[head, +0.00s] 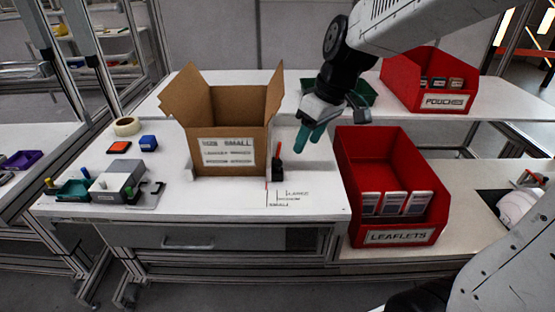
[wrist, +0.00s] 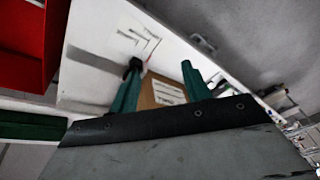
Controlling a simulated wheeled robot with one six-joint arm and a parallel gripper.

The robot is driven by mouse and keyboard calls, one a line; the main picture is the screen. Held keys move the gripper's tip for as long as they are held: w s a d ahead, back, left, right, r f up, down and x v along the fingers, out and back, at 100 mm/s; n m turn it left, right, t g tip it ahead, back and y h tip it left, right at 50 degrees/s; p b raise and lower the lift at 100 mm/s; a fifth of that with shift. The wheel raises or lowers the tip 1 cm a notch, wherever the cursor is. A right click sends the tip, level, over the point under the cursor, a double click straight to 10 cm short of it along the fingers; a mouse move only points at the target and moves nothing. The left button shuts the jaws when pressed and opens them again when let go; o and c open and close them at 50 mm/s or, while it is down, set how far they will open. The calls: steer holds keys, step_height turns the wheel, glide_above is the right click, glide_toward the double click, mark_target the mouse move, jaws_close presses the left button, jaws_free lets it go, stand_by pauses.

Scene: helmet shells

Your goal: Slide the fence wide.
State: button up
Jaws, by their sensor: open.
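The fence appears as a small black block with an upright red handle (head: 277,162), just right of the cardboard box (head: 236,165) on the white bench. Stepped marks lettered LARGE, MEDIUM and SMALL (head: 288,196) lie in front of it. A thin red line by the block stands near the SMALL mark. My gripper (head: 309,136) is open and empty, with green fingers pointing down, above and right of the handle and apart from it. In the wrist view my fingers (wrist: 160,70) are spread; a black part (wrist: 134,67) shows by the left fingertip, and contact cannot be told.
A red leaflets bin (head: 390,238) stands right of the bench, and a red pouches bin (head: 440,102) behind. A green tray (head: 362,92) is behind my gripper. A tape roll (head: 126,126), a blue block (head: 148,143) and a grey device (head: 119,181) lie left.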

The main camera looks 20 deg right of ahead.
mark_target(278, 162)
steer(key=w+d+f+n, duration=0.1)
steer(key=w+f+n, duration=0.3)
steer(key=w+f, duration=0.9)
steer(key=shift+t+y, duration=0.3)
steer(key=shift+t, duration=0.1)
steer(key=w+f, duration=0.1)
steer(key=w+a+f, duration=0.1)
steer(key=w+f, duration=0.2)
steer(key=f, duration=0.1)
steer(key=shift+w+a+f, duration=0.2)
steer(key=shift+w+a, duration=0.05)
steer(key=shift+a, duration=0.15)
